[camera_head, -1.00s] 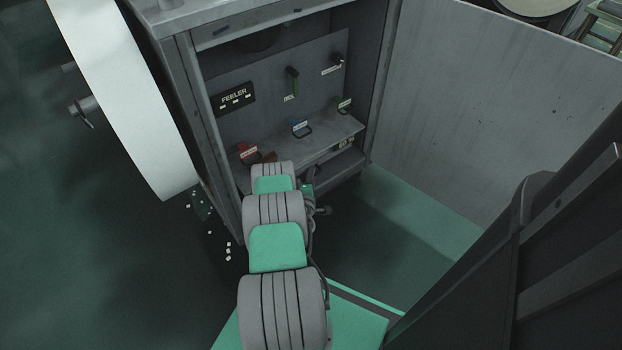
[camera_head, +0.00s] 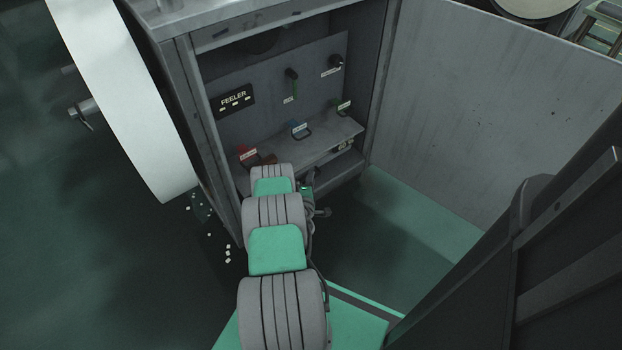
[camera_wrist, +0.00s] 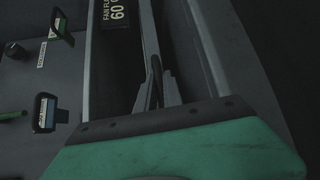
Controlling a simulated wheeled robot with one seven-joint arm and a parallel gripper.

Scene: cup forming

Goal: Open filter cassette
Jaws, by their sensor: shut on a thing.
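In the wrist view my gripper (camera_wrist: 158,88) is shut on a dark bar-like handle (camera_wrist: 156,68), its fingers on either side of it. The handle runs along a narrow slot between pale metal edges. I take this grey-framed front (camera_wrist: 108,70) for the filter cassette; a black label (camera_wrist: 115,12) reading "FAN FLU..." and "60" sits at its top, partly cut off. In the head view my arm largely hides my gripper, low in the open cabinet (camera_head: 180,110) below the shelf. How far the cassette is out cannot be told.
A FEELER panel (camera_head: 234,99) is behind. Floor right of my arm is clear.

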